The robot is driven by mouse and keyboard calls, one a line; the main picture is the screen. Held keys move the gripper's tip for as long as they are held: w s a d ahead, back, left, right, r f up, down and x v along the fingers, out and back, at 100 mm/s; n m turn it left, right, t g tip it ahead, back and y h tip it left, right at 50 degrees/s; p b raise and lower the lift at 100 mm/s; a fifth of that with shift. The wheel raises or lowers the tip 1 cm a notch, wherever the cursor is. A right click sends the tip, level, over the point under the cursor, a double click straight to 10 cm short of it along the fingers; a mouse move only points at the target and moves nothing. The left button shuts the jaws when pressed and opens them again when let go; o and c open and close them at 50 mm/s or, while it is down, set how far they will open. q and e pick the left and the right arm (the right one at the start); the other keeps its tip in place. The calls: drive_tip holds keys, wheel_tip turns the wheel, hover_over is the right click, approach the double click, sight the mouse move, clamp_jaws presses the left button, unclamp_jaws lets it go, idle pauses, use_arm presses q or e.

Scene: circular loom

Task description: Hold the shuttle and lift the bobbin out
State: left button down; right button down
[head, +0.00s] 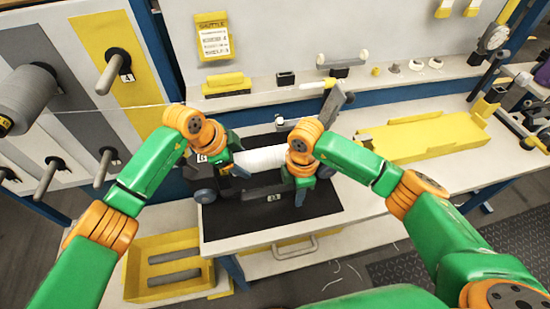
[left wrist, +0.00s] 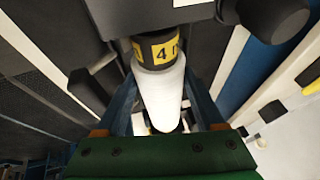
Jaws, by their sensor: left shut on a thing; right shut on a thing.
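The bobbin (head: 262,160) is a white wound cylinder lying across the middle of the bench between my two grippers. In the left wrist view its white winding (left wrist: 163,100) and its dark end with a yellow band marked 4 (left wrist: 158,52) show close up. My left gripper (head: 236,158) is shut on the bobbin at its left end; its blue fingers flank the banded end. The shuttle (head: 262,186) is a dark body beside and under the bobbin. My right gripper (head: 303,184) is shut at the shuttle's right end; its exact contact is hidden.
A black mat (head: 225,228) lies under the shuttle on the pale bench. A yellow tray (head: 420,137) stands to the right. Pegs, one with a grey spool (head: 28,92), stick out from the left panel. A yellow crate (head: 165,265) stands lower left.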

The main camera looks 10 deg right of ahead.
drive_tip(key=shift+s+f, duration=0.1)
drive_tip(key=c, duration=0.9)
unclamp_jaws()
drive_tip(key=o, duration=0.3)
use_arm(q)
wheel_tip(320, 180, up, 12)
drive_tip(key=shift+w+f, duration=0.2)
use_arm(e)
drive_tip(key=shift+o, duration=0.2)
drive_tip(key=shift+w, duration=0.2)
wheel_tip(320, 180, up, 12)
